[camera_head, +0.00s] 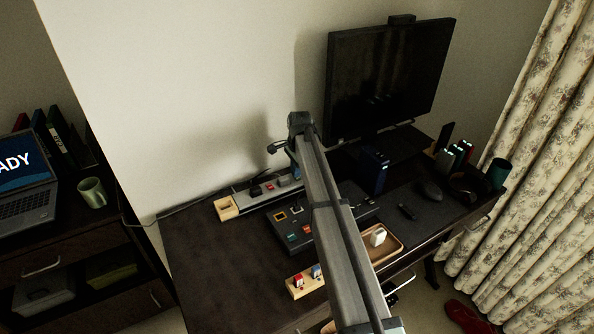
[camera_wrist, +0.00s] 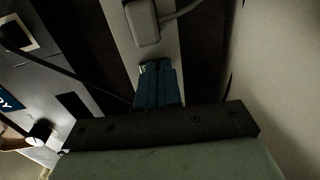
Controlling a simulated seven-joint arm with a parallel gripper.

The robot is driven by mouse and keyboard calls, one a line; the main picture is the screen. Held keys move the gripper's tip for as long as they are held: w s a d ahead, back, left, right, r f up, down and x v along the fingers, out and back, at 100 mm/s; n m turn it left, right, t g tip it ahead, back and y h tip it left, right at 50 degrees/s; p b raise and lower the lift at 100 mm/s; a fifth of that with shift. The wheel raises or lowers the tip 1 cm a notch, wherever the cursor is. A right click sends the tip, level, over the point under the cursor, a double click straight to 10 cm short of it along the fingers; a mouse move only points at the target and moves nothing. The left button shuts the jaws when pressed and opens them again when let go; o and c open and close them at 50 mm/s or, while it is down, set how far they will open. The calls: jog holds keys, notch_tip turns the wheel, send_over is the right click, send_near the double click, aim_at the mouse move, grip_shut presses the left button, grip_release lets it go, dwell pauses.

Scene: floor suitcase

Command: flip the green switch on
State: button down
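A grey power strip (camera_head: 240,193) lies along the back of the dark desk, against the wall. It carries a black plug (camera_head: 255,190) and small red switches (camera_head: 283,181). My gripper (camera_head: 294,162) points down at the strip's right part, and my arm hides what lies behind it. In the wrist view my gripper's blue fingers (camera_wrist: 157,68) are together over the pale strip (camera_wrist: 172,50), just short of a grey plug (camera_wrist: 142,22) with a cord. A small pale greenish patch shows at the fingertips; I cannot tell whether it is the green switch, or whether I touch it.
A dark control panel (camera_head: 285,224) with coloured switches lies in front of the strip. A monitor (camera_head: 385,80) and a dark blue box (camera_head: 373,171) stand to the right. The desk's left part is clear.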

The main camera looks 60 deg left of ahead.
aim_at(299, 179)
notch_tip(299, 179, up, 14)
jog(key=d, duration=0.1)
jog(key=shift+d, duration=0.4)
jog(key=shift+f, duration=0.1)
dwell(0.4)
